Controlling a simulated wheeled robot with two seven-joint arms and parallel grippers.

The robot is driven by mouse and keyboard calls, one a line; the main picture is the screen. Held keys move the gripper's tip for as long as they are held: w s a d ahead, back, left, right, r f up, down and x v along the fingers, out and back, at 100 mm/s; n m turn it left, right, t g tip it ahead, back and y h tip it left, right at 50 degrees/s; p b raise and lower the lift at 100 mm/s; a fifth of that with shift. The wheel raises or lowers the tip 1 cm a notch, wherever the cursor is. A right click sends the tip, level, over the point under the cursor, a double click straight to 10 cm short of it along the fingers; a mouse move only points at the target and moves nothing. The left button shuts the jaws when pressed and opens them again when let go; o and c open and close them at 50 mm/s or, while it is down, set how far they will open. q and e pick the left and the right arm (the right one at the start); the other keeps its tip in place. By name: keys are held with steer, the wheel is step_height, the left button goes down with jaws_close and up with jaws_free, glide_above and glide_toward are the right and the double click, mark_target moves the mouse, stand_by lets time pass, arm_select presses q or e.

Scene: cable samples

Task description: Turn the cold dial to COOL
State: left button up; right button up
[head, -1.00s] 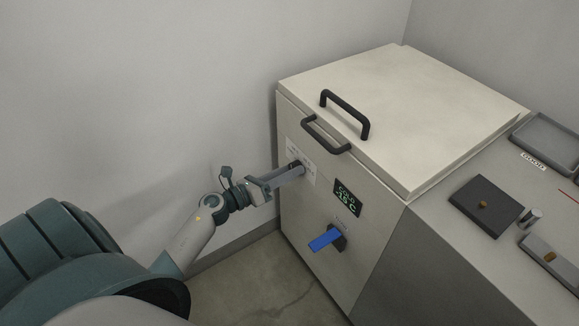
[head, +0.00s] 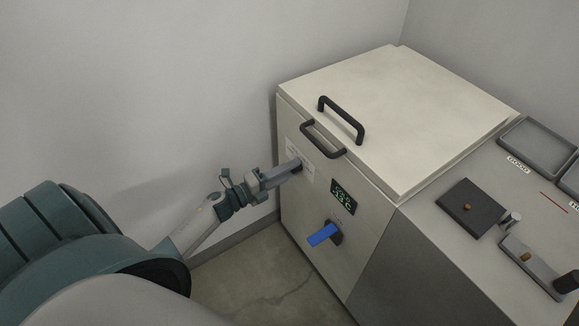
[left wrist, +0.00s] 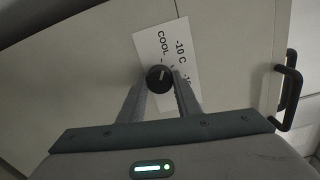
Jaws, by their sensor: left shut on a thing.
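The cold dial (left wrist: 159,79) is a round black knob with a pale pointer line, on a white label plate (left wrist: 152,45) on the chest's front. The plate reads "COOL" and "-10 C" in the left wrist view; the rest is partly hidden. My left gripper (head: 296,165) is shut on the dial, and its fingers (left wrist: 160,86) flank the knob in the left wrist view. The pointer looks to lie roughly toward the upper right there. A dark display (head: 343,197) with green digits sits right of the dial; its digits are too small to read surely. My right gripper is not in view.
The pale chest (head: 430,110) has black handles (head: 341,120) on its lid and front. A blue lever (head: 322,235) sticks out below the display. A grey bench at right holds a dark block (head: 470,208), trays (head: 538,147) and a clamp fixture (head: 532,266).

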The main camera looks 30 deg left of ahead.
arm_select(q)
steer(key=shift+n+p, duration=0.35)
steer(key=shift+n, duration=0.55)
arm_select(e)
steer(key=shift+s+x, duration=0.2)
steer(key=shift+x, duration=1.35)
arm_select(q)
steer(key=o, duration=1.1)
steer(key=shift+c, duration=0.2)
steer(key=shift+s, duration=0.1)
steer(key=b+v, duration=0.1)
steer(key=v, duration=1.6)
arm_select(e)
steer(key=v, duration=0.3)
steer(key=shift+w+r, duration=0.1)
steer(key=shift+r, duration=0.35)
